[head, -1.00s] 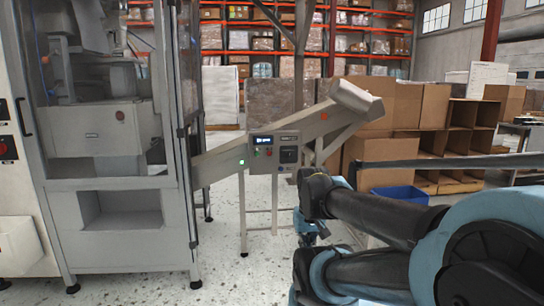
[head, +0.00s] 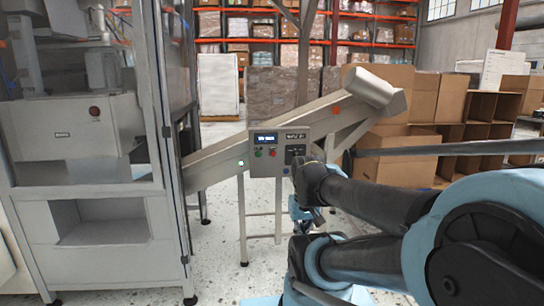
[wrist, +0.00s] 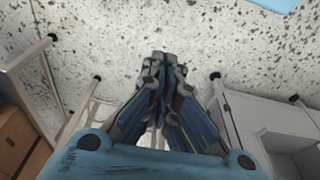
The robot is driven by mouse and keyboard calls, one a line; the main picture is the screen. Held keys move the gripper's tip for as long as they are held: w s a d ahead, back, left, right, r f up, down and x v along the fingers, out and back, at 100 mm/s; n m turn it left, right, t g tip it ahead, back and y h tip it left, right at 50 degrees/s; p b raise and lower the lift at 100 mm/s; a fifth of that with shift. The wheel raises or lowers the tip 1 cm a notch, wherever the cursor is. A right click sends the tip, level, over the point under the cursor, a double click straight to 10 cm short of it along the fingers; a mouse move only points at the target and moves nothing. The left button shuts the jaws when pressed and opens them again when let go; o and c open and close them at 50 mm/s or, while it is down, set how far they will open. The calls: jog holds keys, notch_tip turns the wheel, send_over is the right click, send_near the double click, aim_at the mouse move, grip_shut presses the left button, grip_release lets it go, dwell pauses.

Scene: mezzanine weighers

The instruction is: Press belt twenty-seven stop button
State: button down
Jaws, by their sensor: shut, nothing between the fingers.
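A grey control panel (head: 280,163) is mounted on the side of an inclined conveyor (head: 220,163) in the head view. It has a lit display (head: 265,138), a red button (head: 272,152), a green button (head: 258,154) and a black switch (head: 295,150). The label beside the display is too small to read. My gripper (head: 303,222) hangs below and slightly right of the panel, apart from it and partly hidden by my arm. In the wrist view, my gripper (wrist: 162,58) has its fingers together and empty, over speckled floor. The panel is not visible there.
A metal weighing machine (head: 95,130) with a glazed enclosure stands at left. Conveyor legs (head: 243,220) stand under the panel. Cardboard boxes (head: 390,95) and a dark rail (head: 455,147) are at right. Speckled floor (head: 215,255) is open in front of the conveyor.

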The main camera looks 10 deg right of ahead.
aim_at(273, 154)
jog(key=shift+w, duration=0.1)
jog(key=w+d+r+n+t+h, duration=0.25)
jog(key=w+r, duration=0.25)
jog(key=w, duration=0.8)
jog(key=w+d+r+n+t+h, duration=0.1)
jog(key=w+d+r+n+h, duration=0.2)
jog(key=w, duration=0.9)
jog(key=w+a+n+t, duration=0.2)
jog(key=w+n, duration=0.1)
jog(key=w, duration=0.9)
jog(key=w+a+n+t, duration=0.2)
jog(key=w+a+n, duration=0.1)
jog(key=w, duration=0.9)
jog(key=shift+w+f+n+h, duration=0.35)
jog(key=shift+f+h, duration=0.05)
jog(key=shift+h, duration=0.05)
jog(key=shift+w, duration=4.4)
